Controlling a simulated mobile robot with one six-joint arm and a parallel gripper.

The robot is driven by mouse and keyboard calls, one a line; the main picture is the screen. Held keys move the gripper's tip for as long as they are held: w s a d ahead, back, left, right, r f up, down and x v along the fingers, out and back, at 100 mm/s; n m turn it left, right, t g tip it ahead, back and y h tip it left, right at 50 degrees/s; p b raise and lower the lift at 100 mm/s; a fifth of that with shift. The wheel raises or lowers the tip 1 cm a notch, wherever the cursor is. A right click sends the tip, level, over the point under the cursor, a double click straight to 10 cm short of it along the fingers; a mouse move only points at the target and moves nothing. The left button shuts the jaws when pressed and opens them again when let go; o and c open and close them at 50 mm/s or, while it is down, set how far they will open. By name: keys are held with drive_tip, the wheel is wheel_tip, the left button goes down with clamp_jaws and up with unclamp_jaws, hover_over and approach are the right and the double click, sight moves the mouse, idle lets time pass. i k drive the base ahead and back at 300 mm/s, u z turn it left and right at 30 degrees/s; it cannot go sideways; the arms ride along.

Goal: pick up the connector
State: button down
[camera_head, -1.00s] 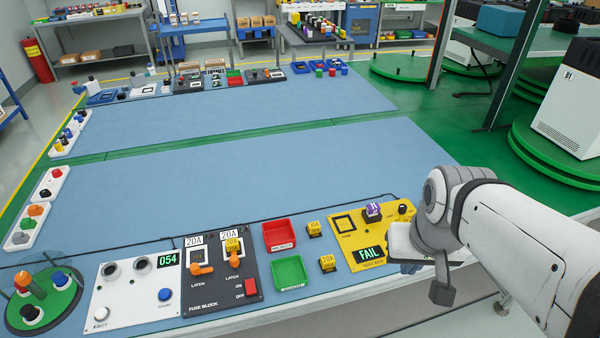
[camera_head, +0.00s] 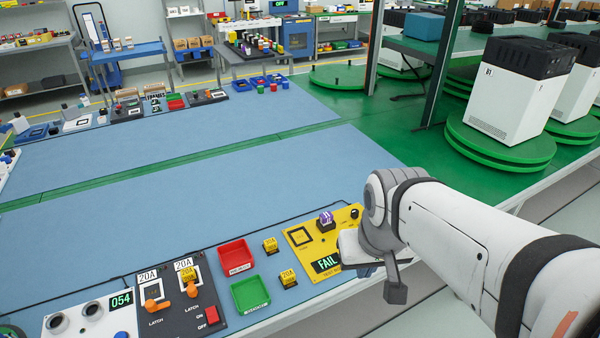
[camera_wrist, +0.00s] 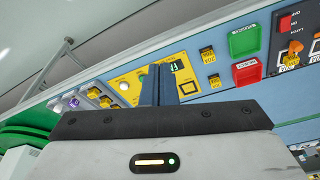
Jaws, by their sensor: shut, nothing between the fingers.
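I cannot tell for certain which thing is the connector; nothing in view is plainly one. A purple-topped plug-like piece (camera_head: 326,221) sits on the yellow FAIL test panel (camera_head: 290,231) at the table's front edge. In the wrist view, a purple piece (camera_wrist: 72,103) shows at left beside several yellow pieces. My gripper (camera_wrist: 165,84) has its two dark fingers together and empty, in front of the yellow panel (camera_wrist: 141,77). In the head view, my wrist is at the panel's right edge and the fingertips are mostly hidden.
Yellow fuses (camera_head: 288,279), a red tray (camera_head: 235,257), a green tray (camera_head: 250,294) and a black fuse block (camera_head: 205,298) lie left of the panel. The blue mat (camera_head: 190,205) behind is clear. A white B1 unit (camera_head: 497,95) stands on a green turntable (camera_head: 500,146).

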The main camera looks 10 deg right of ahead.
sight(326, 219)
drive_tip(key=u, duration=2.6)
drive_tip(key=k, duration=0.9)
drive_tip(key=z, duration=1.9)
drive_tip(key=i, duration=1)
